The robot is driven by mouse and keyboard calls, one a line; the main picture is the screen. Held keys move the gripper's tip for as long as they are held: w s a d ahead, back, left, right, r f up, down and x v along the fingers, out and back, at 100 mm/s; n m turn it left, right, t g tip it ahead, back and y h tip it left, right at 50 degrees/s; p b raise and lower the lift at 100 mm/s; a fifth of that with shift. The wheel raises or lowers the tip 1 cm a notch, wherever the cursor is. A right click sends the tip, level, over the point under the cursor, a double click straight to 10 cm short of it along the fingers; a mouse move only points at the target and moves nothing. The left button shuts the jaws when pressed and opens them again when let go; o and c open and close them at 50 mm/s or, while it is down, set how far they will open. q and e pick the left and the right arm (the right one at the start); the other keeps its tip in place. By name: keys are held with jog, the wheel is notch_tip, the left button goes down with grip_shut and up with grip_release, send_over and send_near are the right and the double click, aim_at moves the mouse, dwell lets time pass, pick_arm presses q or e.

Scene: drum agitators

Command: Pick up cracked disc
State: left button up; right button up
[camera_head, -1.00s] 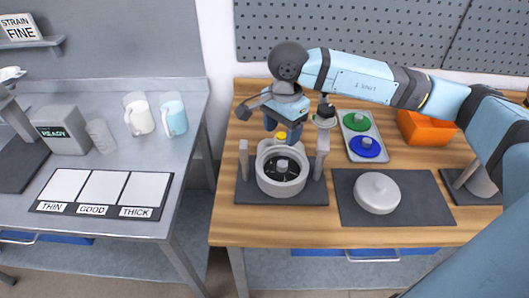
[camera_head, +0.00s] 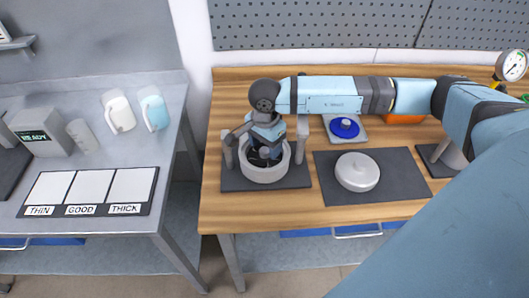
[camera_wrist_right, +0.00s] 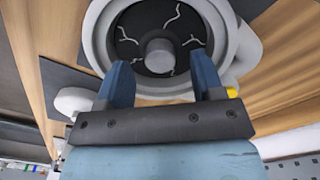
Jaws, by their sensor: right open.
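The cracked disc (camera_wrist_right: 178,35) is dark with pale jagged crack lines and a grey central knob (camera_wrist_right: 160,55). It lies inside the round light-grey drum (camera_head: 264,175), which also shows in the right wrist view (camera_wrist_right: 98,35). My right gripper (camera_head: 266,150) points down into the drum mouth and hides most of the disc in the head view. In the right wrist view my right gripper (camera_wrist_right: 161,72) is open, its two blue fingers on either side of the knob and apart from it. My left gripper is not in view.
Two grey posts (camera_head: 302,140) flank the drum on a dark mat (camera_head: 235,182). A pale round lid (camera_head: 357,171) lies on another mat (camera_head: 410,180) to the right. A blue disc (camera_head: 344,127) sits in a tray behind, beside an orange bin (camera_head: 404,118).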

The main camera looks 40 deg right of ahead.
jog(key=shift+f, duration=0.9)
jog(key=shift+c, duration=0.3)
jog(key=c, duration=1)
jog(key=shift+r, duration=0.1)
